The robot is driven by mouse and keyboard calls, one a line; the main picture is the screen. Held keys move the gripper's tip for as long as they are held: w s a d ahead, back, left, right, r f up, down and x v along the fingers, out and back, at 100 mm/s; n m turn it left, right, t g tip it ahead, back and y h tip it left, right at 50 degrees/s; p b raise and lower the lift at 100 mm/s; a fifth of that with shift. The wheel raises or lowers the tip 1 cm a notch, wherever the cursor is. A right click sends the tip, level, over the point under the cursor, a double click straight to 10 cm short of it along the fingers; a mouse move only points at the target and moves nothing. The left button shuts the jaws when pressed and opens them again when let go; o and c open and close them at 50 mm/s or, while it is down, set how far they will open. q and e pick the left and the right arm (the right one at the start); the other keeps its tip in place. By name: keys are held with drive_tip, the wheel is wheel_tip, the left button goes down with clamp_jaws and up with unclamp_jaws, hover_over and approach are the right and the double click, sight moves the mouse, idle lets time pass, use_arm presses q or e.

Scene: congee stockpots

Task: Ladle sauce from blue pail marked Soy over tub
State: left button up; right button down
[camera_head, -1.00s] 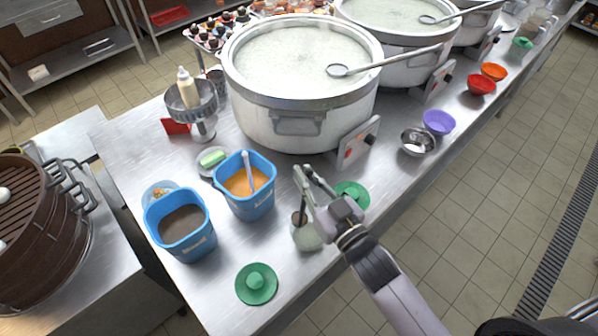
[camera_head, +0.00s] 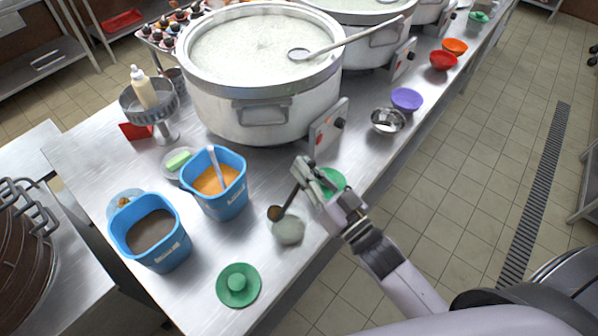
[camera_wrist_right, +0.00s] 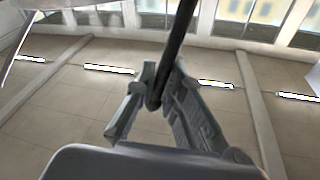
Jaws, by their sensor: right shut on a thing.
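Two blue pails stand on the steel table in the head view. The front one (camera_head: 177,252) holds dark brown liquid; the rear one (camera_head: 224,205) holds orange sauce and a pale-handled utensil. Their labels are too small to read. My right gripper (camera_head: 303,178) is shut on a dark-handled ladle (camera_head: 275,213), right of the pails. The ladle is tilted, its brown bowl down to the left, at the rim of a translucent jar (camera_head: 289,231). The dark handle (camera_wrist_right: 174,55) passes between the fingers in the right wrist view. I cannot tell which container is the tub. My left gripper is not in view.
A large stockpot (camera_head: 258,113) of white congee stands behind, a ladle across its rim. A green lid (camera_head: 238,285) lies at the front; another green lid (camera_head: 331,181) is behind my gripper. A metal bowl (camera_head: 387,121) and purple bowl (camera_head: 406,99) stand right.

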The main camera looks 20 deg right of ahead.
drive_tip(key=s+d+f+m+t+h+b, duration=0.3)
drive_tip(key=d+f+m+t+h+b, duration=0.3)
drive_tip(key=d+f+m+b, duration=1)
drive_tip(key=shift+s+d+m+h+b, duration=0.2)
drive_tip(key=shift+m+h+b, duration=0.7)
drive_tip(key=shift+h+b, duration=1.5)
drive_tip(key=shift+y+b, duration=0.7)
